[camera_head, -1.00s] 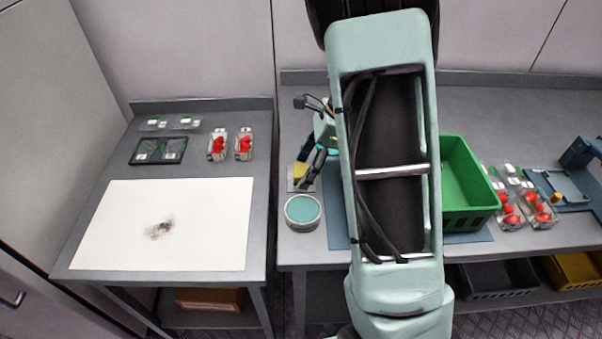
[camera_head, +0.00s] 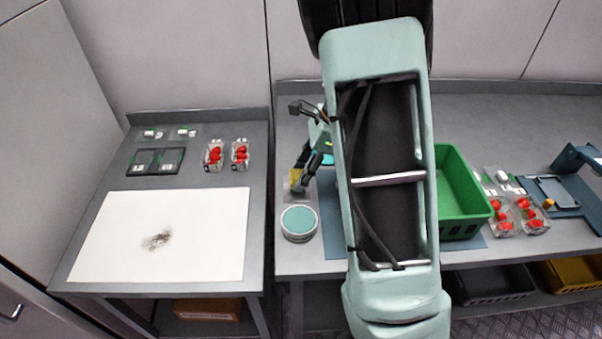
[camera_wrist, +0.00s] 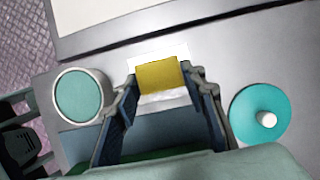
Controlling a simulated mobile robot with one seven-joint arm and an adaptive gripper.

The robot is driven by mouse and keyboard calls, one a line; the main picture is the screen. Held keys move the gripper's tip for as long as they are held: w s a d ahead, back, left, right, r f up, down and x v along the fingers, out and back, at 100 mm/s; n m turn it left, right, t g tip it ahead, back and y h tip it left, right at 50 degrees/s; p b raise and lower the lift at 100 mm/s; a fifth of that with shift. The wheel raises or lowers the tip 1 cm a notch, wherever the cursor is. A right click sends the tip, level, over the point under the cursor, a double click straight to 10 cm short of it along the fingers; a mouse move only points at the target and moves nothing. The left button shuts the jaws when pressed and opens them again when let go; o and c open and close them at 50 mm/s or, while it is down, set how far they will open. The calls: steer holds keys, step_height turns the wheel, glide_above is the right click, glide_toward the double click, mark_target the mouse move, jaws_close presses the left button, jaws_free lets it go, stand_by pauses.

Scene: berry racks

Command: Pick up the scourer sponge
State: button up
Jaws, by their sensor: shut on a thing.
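The scourer sponge is a small yellow block (camera_wrist: 157,74). In the wrist view it sits between the tips of my gripper (camera_wrist: 165,84), whose two dark fingers reach up on either side of it. My gripper is shut on the sponge. In the head view the sponge (camera_head: 296,180) shows as a yellow patch beside the dark fingers (camera_head: 299,184), partly covered by them. A pale, shiny tray (camera_wrist: 163,98) lies below the sponge in the wrist view.
A round tin with a teal top (camera_head: 299,222) stands just in front of the gripper. A teal disc with a white knob (camera_wrist: 262,118) lies to the right in the wrist view. A green crate (camera_head: 484,222) stands right of my arm. A stained white sheet (camera_head: 205,215) covers the left table.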

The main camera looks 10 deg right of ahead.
steer(key=s+a+r+p, duration=0.3)
steer(key=s+r+p, duration=0.8)
steer(key=s, duration=0.2)
steer(key=shift+s+r, duration=0.3)
steer(key=shift+o, duration=0.4)
